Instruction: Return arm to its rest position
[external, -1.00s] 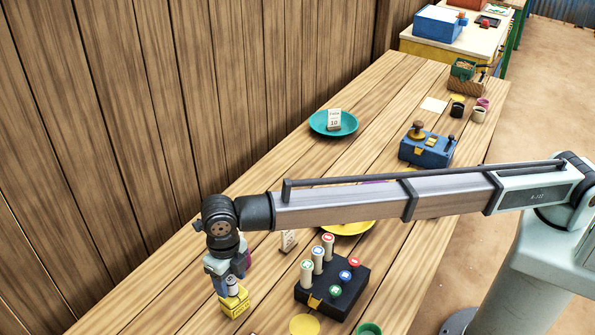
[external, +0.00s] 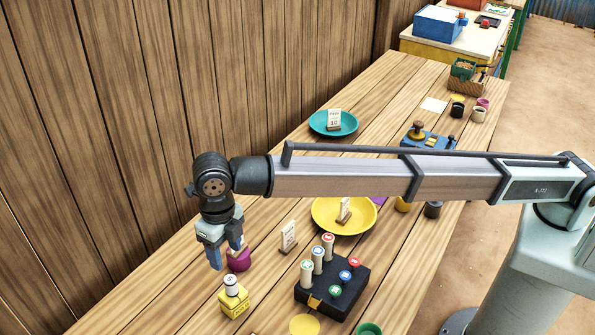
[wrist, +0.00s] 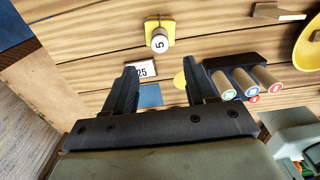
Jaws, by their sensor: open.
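My gripper (external: 227,257) hangs from the wrist at the left of the external view, pointing down above the table. Its jaws are apart and nothing is between them. A yellow block with a white-topped cylinder marked 5 (external: 233,297) stands on the table below and slightly right of the fingers, apart from them. The same yellow block shows at the top of the wrist view (wrist: 160,30), beyond the two dark fingers (wrist: 157,88). My arm stretches from its base at the right across the table.
A black block with several coloured-top pegs (external: 331,286) stands right of the gripper. A magenta cup (external: 239,261) is close behind the fingers. A yellow plate (external: 324,219) and a teal plate (external: 318,124) lie farther back. The wooden wall (external: 130,110) runs along the left.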

